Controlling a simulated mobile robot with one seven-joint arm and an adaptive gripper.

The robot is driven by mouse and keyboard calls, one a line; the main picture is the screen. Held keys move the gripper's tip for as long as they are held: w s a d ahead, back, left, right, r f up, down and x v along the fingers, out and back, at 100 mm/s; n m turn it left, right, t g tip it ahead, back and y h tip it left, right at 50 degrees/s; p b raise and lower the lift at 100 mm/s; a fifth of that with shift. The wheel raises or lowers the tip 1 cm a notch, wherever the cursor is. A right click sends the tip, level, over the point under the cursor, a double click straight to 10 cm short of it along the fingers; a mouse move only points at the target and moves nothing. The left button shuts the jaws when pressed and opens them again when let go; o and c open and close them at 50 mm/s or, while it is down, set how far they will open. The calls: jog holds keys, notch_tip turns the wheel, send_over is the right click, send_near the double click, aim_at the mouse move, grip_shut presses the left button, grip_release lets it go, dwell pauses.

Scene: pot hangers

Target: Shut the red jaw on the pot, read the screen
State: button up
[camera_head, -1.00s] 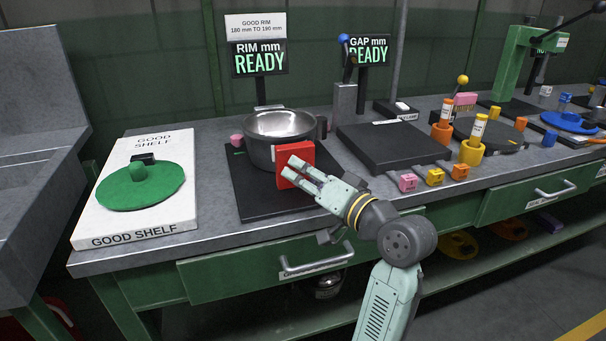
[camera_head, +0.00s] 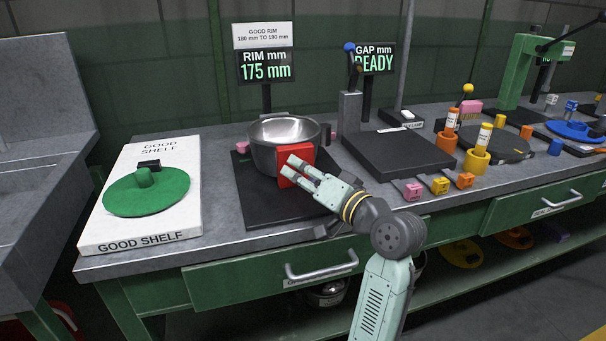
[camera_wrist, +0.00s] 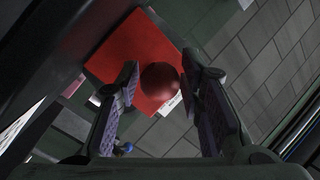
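The grey metal pot (camera_head: 284,132) stands on a black base plate (camera_head: 262,213). The red jaw (camera_head: 297,164) is a block against the front right of the pot's side; no gap shows between them. The RIM screen (camera_head: 266,67) reads "175 mm". The sign (camera_head: 263,35) above it says good rim is 180 mm to 190 mm. My gripper (camera_head: 291,171) is at the jaw's front face. In the wrist view my gripper's fingers (camera_wrist: 160,68) are apart, one on each side of a round red knob (camera_wrist: 160,83) on the red jaw (camera_wrist: 137,50).
A white shelf board (camera_head: 100,226) marked GOOD SHELF, with a green lid (camera_head: 146,191) on it, is at left. A GAP screen (camera_head: 373,59) reads "READY". A black plate (camera_head: 397,153) and several small coloured blocks are at right. The drawer handle (camera_head: 321,268) sticks out below.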

jog(key=shift+s+d, duration=0.1)
jog(key=v, duration=1.1)
jog(key=shift+s+d, duration=0.3)
